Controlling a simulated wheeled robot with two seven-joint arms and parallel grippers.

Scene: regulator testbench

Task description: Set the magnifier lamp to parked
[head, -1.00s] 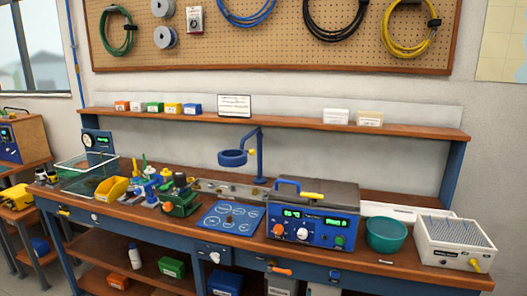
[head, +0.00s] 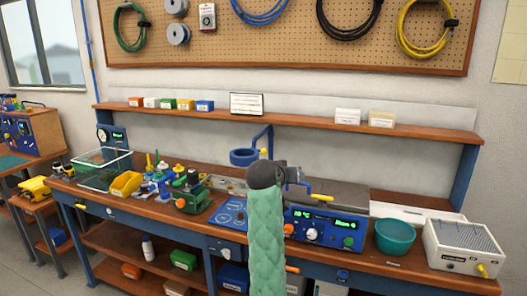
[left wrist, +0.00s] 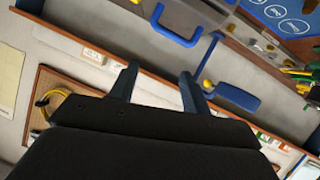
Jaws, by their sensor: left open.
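The blue magnifier lamp (head: 243,157) stands at the back of the bench, its ring head out to the left of its post, with a yellow knob (head: 264,152) beside the head. In the left wrist view the lamp (left wrist: 236,97) and its yellow knob (left wrist: 207,86) lie just right of my fingers. My left gripper (head: 296,181) is in front of the lamp and a little right of it, apart from it; my arm hides the lower post. In the left wrist view my gripper (left wrist: 160,68) is open and empty. My right gripper is not in view.
The blue test unit (head: 340,233) with a handle (left wrist: 177,27) sits close under my gripper. A teal bowl (head: 395,237) and a white box (head: 463,249) stand to the right. A shelf (head: 290,113) runs behind the lamp. Valve parts (head: 190,190) stand to the left.

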